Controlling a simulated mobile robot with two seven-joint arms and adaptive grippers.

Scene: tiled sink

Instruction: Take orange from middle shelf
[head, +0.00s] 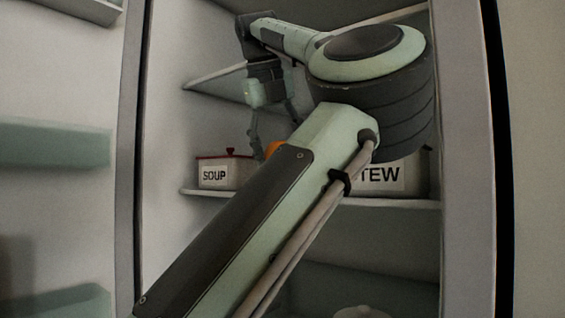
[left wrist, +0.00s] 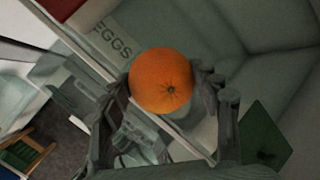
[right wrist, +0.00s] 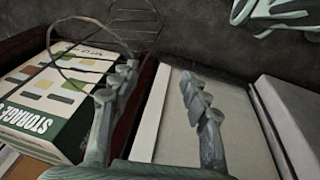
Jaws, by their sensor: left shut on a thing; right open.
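The orange (left wrist: 161,80) sits between the fingers of my left gripper (left wrist: 166,82) in the left wrist view, with both fingers against its sides. In the head view, a small part of the orange (head: 272,149) shows at the middle shelf, beside the soup container. My left gripper (head: 273,130) points down there, and my own forearm hides much of the area. My right gripper (right wrist: 158,78) is open and empty in the right wrist view, away from the shelves.
On the middle shelf (head: 385,203) stand a white SOUP container (head: 226,172) with a red lid and a STEW container (head: 405,175), partly hidden. An EGGS label (left wrist: 112,38) shows beside the orange. A STORAGE box (right wrist: 50,105) lies left of my right gripper.

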